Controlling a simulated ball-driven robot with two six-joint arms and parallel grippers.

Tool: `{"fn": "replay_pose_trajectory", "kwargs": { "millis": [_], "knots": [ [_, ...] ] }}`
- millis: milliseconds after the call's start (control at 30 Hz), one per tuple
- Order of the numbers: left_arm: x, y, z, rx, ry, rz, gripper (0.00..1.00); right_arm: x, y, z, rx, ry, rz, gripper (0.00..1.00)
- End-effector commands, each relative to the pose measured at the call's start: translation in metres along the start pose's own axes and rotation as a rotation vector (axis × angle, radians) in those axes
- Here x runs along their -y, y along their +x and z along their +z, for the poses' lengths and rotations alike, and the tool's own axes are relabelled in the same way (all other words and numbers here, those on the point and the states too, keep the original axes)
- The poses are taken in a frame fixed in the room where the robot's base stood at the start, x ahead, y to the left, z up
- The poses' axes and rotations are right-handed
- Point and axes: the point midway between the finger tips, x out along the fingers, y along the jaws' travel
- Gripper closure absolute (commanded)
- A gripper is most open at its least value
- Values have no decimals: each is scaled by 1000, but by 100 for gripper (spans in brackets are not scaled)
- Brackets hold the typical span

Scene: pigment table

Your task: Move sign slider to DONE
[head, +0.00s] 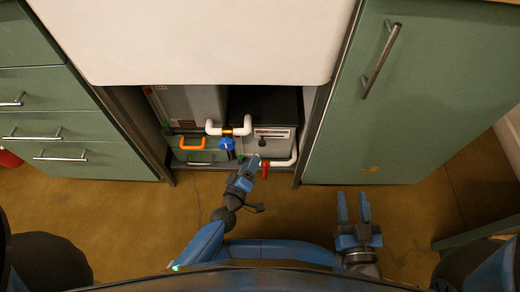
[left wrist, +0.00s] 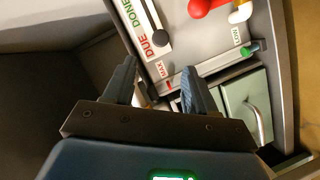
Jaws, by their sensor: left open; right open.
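The sign slider's black knob (left wrist: 160,39) shows in the left wrist view at the end of its slot beside the red word DUE. The green word DONE (left wrist: 125,10) lies further up along the same panel. In the head view the small sign panel (head: 277,134) is in the open bay under the white top. My left gripper (left wrist: 158,70) is open and empty; its fingertips point at the panel, with the knob beyond them. It also shows in the head view (head: 253,161), just in front of the bay. My right gripper (head: 353,197) is open and empty, over the floor.
White pipes (head: 242,128) with a blue valve knob (head: 226,144) and a red handle (head: 265,170) stand close to the panel. An orange handle (head: 192,143) is to the left. Green cabinets (head: 415,100) flank the bay. The floor before it is clear.

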Motion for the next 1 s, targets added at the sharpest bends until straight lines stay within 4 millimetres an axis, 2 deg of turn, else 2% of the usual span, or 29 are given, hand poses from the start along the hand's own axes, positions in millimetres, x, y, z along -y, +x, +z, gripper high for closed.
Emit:
{"fn": "replay_pose_trajectory", "kwargs": {
  "millis": [167, 600, 800, 1000],
  "knots": [
    [0, 19, 2, 1, -5, 2, 44, 0, 0, 6, 0, 0, 0, 56],
    [1, 86, 2, 1, -3, 2, 44, 0, 0, 25, 0, 0, 0, 56],
    [1, 102, 1, 1, -2, 1, 44, 0, 1, 29, 0, 0, 0, 56],
    [0, 106, 1, 1, -2, 0, 44, 0, 1, 30, 0, 0, 0, 56]
  ]
}}
